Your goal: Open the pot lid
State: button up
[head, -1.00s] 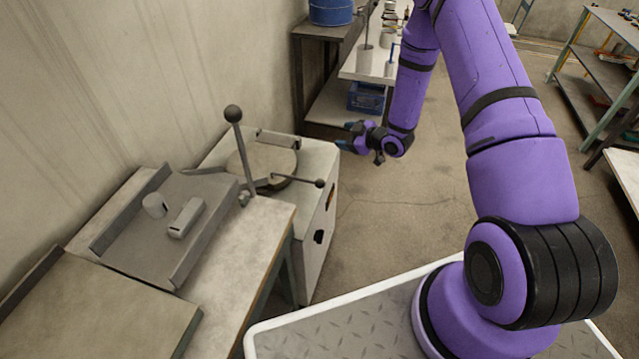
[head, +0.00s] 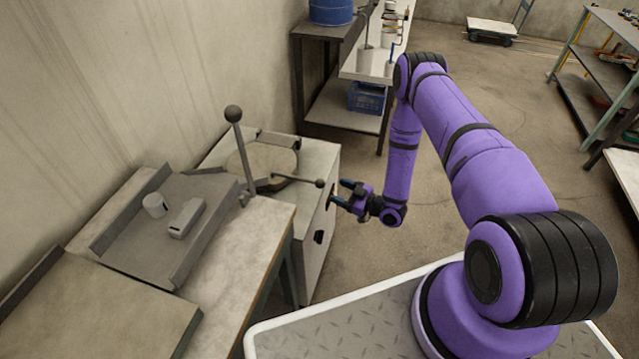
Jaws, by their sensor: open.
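The pot lid (head: 262,160) is a round, flat, pale disc on top of the grey-white cabinet (head: 316,160) left of centre. It lies flat. A thin dark bar handle (head: 297,180) reaches from it to the right and ends in a dark knob (head: 320,183) near the cabinet's edge. My gripper (head: 341,192) is open and empty, just right of the knob and pointing left. A small gap seems to show between the fingers and the knob. The pot's inside is hidden.
An upright lever with a black ball (head: 233,113) stands in front of the lid. A worktable (head: 270,222) with a metal tray (head: 150,255) is at the left. A shelf with a blue crate (head: 367,97) stands behind.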

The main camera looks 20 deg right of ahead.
aim_at(320, 183)
jog(key=x, duration=0.8)
jog(key=shift+c, duration=0.3)
jog(key=shift+r, duration=0.1)
grip_shut()
